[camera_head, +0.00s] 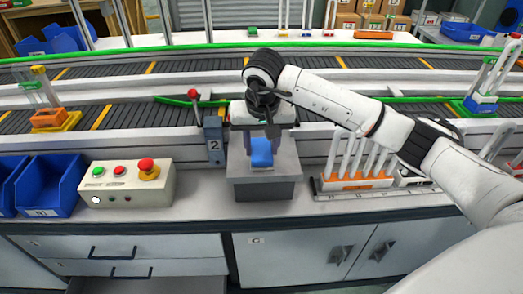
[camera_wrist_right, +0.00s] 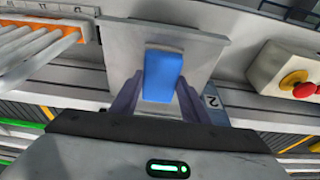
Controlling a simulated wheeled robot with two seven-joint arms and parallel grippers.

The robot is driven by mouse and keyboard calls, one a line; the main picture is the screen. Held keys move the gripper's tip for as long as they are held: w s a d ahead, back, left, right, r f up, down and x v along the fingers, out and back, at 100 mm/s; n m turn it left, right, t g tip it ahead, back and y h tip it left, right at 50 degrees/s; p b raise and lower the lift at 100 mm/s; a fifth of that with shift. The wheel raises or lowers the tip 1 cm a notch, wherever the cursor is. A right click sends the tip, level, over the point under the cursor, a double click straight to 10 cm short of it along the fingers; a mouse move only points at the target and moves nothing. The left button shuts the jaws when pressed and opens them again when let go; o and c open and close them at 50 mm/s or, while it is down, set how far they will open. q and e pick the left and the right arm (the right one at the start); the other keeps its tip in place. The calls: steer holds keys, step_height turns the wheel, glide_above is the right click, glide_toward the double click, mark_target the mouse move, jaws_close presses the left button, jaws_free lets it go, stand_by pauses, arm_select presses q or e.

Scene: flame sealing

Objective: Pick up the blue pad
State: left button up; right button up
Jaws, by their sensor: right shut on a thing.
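The blue pad (camera_head: 261,152) is a small blue block at the grey stand (camera_head: 265,190) on the counter. My right gripper (camera_head: 262,146) reaches down over the stand and is shut on the pad, one finger on each side. In the right wrist view the pad (camera_wrist_right: 163,76) sits between the two dark fingers of the gripper (camera_wrist_right: 160,95), in front of the stand's grey plate (camera_wrist_right: 200,48). I cannot tell whether the pad still touches the stand. My left gripper is not in view.
A control box (camera_head: 127,184) with red and green buttons and blue bins (camera_head: 50,188) stand left of the stand. An orange-based rack of white tubes (camera_head: 355,180) stands close on the right. The conveyor (camera_head: 120,115) runs behind, with a post marked 2 (camera_head: 213,143).

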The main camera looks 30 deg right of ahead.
mark_target(262, 150)
steer(key=shift+r+p, duration=0.3)
steer(key=shift+r, duration=0.25)
step_height(262, 150, up, 10)
steer(key=shift+f+b, duration=0.25)
steer(key=shift+b, duration=0.2)
